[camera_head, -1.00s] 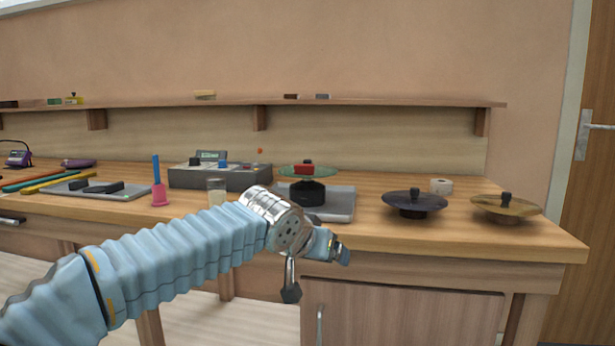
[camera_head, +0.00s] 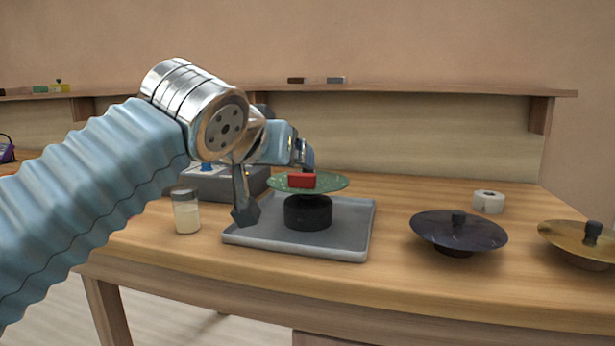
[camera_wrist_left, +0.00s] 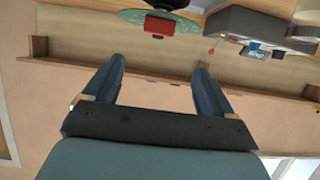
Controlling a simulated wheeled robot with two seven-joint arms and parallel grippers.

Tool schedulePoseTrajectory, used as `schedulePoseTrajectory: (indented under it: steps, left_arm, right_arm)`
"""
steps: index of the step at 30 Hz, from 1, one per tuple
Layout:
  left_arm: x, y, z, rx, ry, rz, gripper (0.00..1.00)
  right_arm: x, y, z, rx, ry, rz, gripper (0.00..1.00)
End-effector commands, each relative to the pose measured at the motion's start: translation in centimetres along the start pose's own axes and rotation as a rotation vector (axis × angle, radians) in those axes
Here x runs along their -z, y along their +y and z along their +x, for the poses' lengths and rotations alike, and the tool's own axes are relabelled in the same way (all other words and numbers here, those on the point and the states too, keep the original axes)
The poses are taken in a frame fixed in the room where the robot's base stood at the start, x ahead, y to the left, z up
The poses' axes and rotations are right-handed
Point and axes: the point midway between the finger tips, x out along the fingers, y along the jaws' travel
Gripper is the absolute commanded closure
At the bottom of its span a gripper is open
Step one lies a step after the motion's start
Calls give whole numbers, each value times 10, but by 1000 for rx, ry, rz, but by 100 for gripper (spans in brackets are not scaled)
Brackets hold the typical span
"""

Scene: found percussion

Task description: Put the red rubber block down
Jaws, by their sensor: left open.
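The red rubber block (camera_head: 301,181) lies on a green glass-like disc (camera_head: 335,183), on top of a round black stand (camera_head: 308,214). The stand is on a grey tray (camera_head: 350,245) on the wooden bench. In the left wrist view the block (camera_wrist_left: 159,24) appears upside down at the top, beyond the fingers. My left gripper (camera_head: 304,155) is close above and behind the block in the head view; its tips are partly hidden there. In the wrist view the left gripper (camera_wrist_left: 158,80) has its fingers wide apart with nothing between them. My right gripper is out of view.
A jar (camera_head: 187,212) stands left of the tray. A grey device (camera_head: 215,185) is behind my arm. A dark cymbal (camera_head: 458,231), a brass cymbal (camera_head: 585,243) and a white roll (camera_head: 489,201) are on the right. A shelf (camera_head: 420,90) runs behind. Bench front is clear.

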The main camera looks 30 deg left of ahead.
Motion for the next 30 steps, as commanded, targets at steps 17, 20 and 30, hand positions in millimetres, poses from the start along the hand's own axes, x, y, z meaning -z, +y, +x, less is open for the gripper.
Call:
schedulePoseTrajectory:
  steps: [17, 20, 30]
  left_arm:
    - [-5, 2, 90, 0, -4, 0, 15]
    - [-9, 5, 106, -1, -5, 2, 15]
    - [-9, 4, 130, 0, -1, 0, 15]
  right_arm:
    - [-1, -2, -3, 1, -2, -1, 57]
    - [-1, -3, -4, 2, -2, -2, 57]
    - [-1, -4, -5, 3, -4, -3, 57]
